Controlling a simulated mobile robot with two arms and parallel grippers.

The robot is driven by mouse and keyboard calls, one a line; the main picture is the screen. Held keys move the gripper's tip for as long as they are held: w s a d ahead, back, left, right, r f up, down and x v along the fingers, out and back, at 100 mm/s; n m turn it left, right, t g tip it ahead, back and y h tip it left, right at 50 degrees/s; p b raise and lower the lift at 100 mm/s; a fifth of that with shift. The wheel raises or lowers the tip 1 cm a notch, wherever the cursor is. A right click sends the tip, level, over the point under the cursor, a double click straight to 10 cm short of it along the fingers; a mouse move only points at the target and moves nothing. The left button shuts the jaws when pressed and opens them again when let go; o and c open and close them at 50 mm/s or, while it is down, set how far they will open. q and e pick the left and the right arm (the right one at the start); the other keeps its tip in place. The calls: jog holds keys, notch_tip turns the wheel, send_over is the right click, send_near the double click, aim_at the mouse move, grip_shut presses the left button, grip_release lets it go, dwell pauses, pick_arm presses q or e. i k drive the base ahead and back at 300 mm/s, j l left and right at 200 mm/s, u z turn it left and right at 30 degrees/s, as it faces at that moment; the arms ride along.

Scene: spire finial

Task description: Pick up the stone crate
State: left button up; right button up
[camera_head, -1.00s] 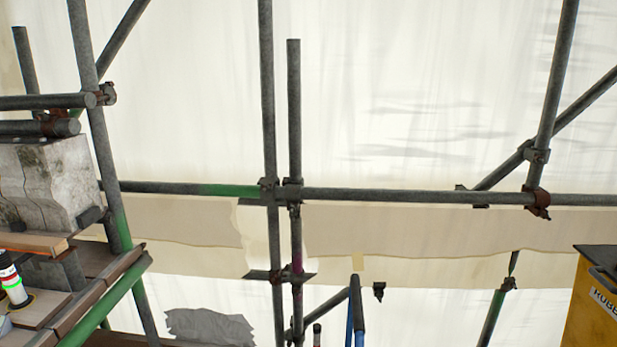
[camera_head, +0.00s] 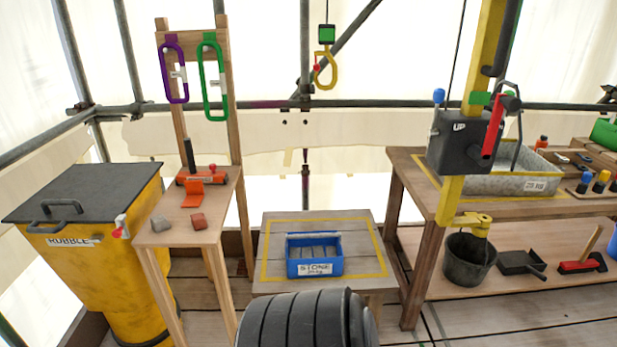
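The stone crate (camera_head: 315,267) is a small open blue box with a white label that seems to read "STONE". It stands upright inside a yellow outline on a low wooden table (camera_head: 275,285), near the middle of the head view. Its slatted inside looks empty. Neither of my grippers is in view.
A yellow rubble bin (camera_head: 95,265) and a narrow wooden stand (camera_head: 190,215) are on the left. A yellow hoist post (camera_head: 448,200) and a workbench (camera_head: 415,180) with a metal tray (camera_head: 500,180) are on the right. A yellow hook (camera_head: 326,72) hangs above the table.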

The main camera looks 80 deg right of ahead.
aim_at(317, 253)
jog(key=z, duration=2.8)
